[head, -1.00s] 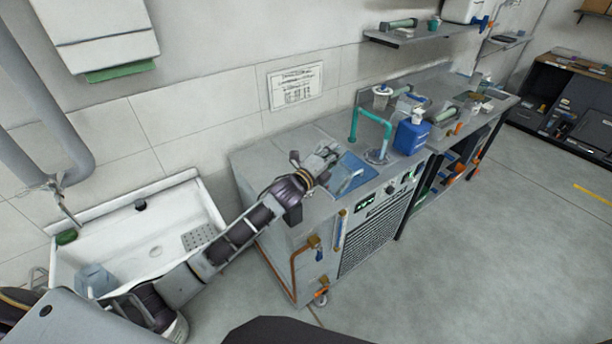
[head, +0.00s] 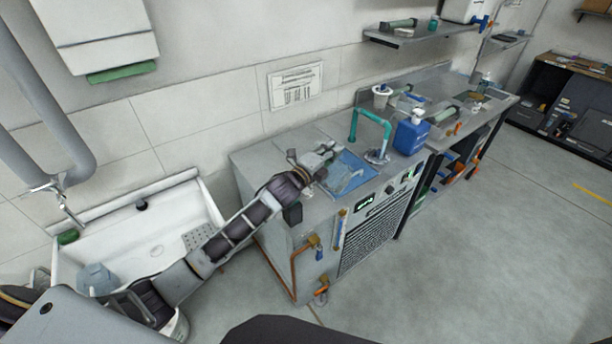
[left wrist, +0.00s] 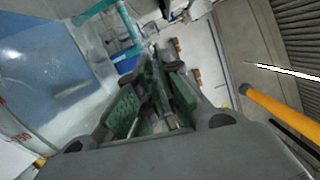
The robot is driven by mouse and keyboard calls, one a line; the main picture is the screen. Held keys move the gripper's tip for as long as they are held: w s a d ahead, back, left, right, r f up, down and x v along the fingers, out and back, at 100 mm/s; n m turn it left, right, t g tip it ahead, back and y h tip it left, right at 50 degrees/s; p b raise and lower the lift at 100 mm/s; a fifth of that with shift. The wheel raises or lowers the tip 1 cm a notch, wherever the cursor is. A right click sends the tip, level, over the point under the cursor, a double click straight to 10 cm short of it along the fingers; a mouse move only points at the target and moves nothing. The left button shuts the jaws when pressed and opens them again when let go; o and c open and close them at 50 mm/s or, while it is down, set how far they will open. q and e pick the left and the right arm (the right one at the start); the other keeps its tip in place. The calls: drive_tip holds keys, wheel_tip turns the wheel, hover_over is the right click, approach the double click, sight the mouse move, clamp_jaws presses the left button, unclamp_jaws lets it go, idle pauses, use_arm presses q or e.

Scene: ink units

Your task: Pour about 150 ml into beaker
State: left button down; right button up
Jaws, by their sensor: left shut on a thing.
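My left gripper (head: 322,168) is over the left part of the steel bench, at the edge of a blue mat (head: 352,164). It is shut on a clear vessel (head: 340,182), whose outline is hard to make out against the mat. In the left wrist view the gripper's green-padded fingers (left wrist: 155,102) are close together, and a large clear surface with red marks (left wrist: 14,130) fills the left side. How the fingers meet the vessel is partly hidden. I cannot pick out a separate beaker with certainty. My right gripper is not in view.
A teal bent pipe (head: 371,122) stands behind the mat, with a blue bottle (head: 410,137) to its right. A white sink (head: 130,238) with a bluish clear container (head: 97,280) is at left. Floor (head: 480,240) at right is clear.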

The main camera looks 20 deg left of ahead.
sight(346, 170)
use_arm(q)
drive_tip(key=shift+d+f, duration=0.1)
drive_tip(key=d+m+b, duration=0.1)
drive_tip(key=s+d+f+m+b, duration=0.1)
drive_tip(key=d, duration=0.1)
drive_tip(key=s+d+m+b, duration=0.1)
drive_tip(key=shift+d+f, duration=0.3)
drive_tip(key=shift+d, duration=0.05)
drive_tip(key=shift+s+d+m, duration=0.15)
drive_tip(key=shift+m, duration=0.25)
drive_tip(key=shift+f, duration=0.15)
